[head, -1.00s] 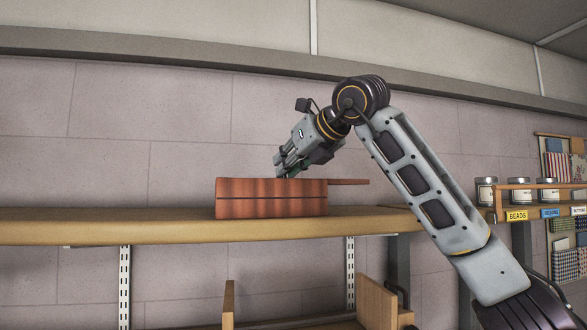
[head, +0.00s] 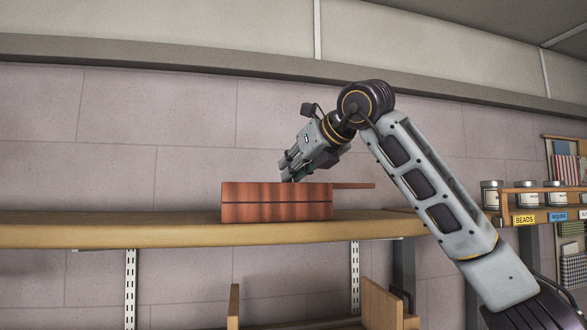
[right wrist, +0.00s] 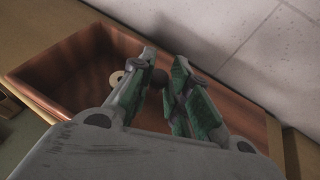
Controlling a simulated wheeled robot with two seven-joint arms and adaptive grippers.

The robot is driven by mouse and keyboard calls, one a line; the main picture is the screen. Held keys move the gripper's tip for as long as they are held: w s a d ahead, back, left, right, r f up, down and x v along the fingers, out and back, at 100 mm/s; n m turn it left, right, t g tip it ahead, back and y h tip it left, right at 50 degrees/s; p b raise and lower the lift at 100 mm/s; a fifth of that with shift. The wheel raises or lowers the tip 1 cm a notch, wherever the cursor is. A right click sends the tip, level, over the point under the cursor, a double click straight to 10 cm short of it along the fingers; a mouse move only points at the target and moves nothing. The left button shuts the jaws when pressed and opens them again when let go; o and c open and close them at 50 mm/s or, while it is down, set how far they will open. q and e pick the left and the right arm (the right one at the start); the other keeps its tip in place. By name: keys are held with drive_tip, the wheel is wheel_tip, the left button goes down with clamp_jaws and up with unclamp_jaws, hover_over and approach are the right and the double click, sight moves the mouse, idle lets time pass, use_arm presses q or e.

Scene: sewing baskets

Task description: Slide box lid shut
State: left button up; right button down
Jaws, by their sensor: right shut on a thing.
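The box (head: 270,212) is a reddish-brown wooden case on the shelf, seen from its front side in the head view. Its lid (head: 354,186) sticks out past the box's right end as a thin flat strip. In the right wrist view the box (right wrist: 60,72) is open and I see into it. My right gripper (head: 286,178) reaches down over the box's top, left of the lid's protruding part. Its fingers (right wrist: 162,72) are close together, shut on a dark round thing (right wrist: 158,78) that they partly hide. My left gripper is not in view.
The wooden shelf (head: 110,231) is clear to the box's left. The wall (head: 190,120) is close behind. Jars (head: 491,194) stand on a labelled rack at the right.

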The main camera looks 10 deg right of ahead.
drive_tip(key=c, duration=1.3)
unclamp_jaws()
drive_tip(key=shift+c, duration=0.2)
drive_tip(key=shift+s+r, duration=0.1)
drive_tip(key=v, duration=1.1)
drive_tip(key=shift+s+d, duration=0.25)
drive_tip(key=shift+s, duration=0.15)
